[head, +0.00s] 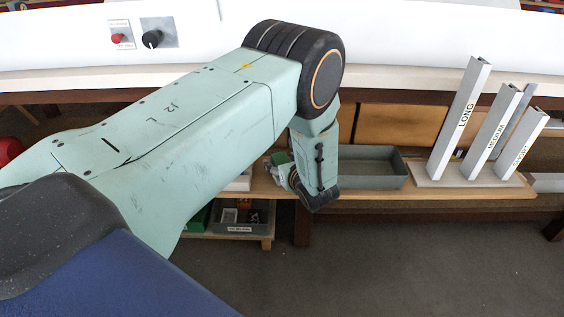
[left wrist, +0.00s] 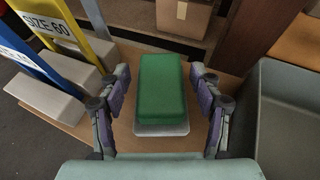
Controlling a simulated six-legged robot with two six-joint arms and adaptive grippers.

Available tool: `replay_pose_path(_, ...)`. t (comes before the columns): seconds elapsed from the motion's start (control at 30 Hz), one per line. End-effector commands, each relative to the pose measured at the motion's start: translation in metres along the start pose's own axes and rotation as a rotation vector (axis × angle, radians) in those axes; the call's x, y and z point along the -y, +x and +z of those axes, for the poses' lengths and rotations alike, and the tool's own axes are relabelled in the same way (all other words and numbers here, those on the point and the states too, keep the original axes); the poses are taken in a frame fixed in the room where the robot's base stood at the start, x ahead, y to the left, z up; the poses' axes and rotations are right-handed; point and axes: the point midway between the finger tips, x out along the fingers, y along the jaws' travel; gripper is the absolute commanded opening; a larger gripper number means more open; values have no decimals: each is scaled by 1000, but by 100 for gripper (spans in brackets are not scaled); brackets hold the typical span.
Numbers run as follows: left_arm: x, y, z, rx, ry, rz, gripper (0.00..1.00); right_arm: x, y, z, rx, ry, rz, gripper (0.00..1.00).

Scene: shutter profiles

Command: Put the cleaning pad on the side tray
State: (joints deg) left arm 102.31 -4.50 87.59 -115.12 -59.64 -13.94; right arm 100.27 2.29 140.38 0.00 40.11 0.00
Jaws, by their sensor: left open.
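The cleaning pad is a green block (left wrist: 162,85) with a pale grey base, resting on a wooden shelf in the left wrist view. In the head view only a small green part (head: 279,158) shows beside my arm. My left gripper (left wrist: 160,77) is open, with one finger on each side of the pad and visible gaps to it. In the head view the left gripper (head: 287,178) is partly hidden behind my wrist. The grey side tray (head: 397,181) stands just right of the gripper and looks empty; it also shows in the left wrist view (left wrist: 267,105). My right gripper is not in view.
Upright metal profiles (head: 460,118) labelled LONG, MEDIUM and SHORT stand on a base right of the tray. Blue and yellow size gauges (left wrist: 72,40) stand left of the pad. A cardboard box (left wrist: 184,17) lies beyond it. A lower shelf holds dark bins (head: 240,217).

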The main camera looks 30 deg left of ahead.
Motion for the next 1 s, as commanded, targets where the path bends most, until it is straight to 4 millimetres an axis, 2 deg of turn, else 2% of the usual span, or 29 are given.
replay_pose_path(0.17, 1, -6, 4, 0, 2, -2, 64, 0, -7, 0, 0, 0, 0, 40)
replay_pose_path(0.7, 1, -96, 6, 0, 3, -3, 64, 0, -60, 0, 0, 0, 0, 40)
replay_pose_path(0.83, 1, -111, 5, 0, 3, -3, 64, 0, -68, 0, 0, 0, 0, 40)
replay_pose_path(1.0, 0, -120, 4, 0, 0, 0, 64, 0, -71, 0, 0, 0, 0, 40)
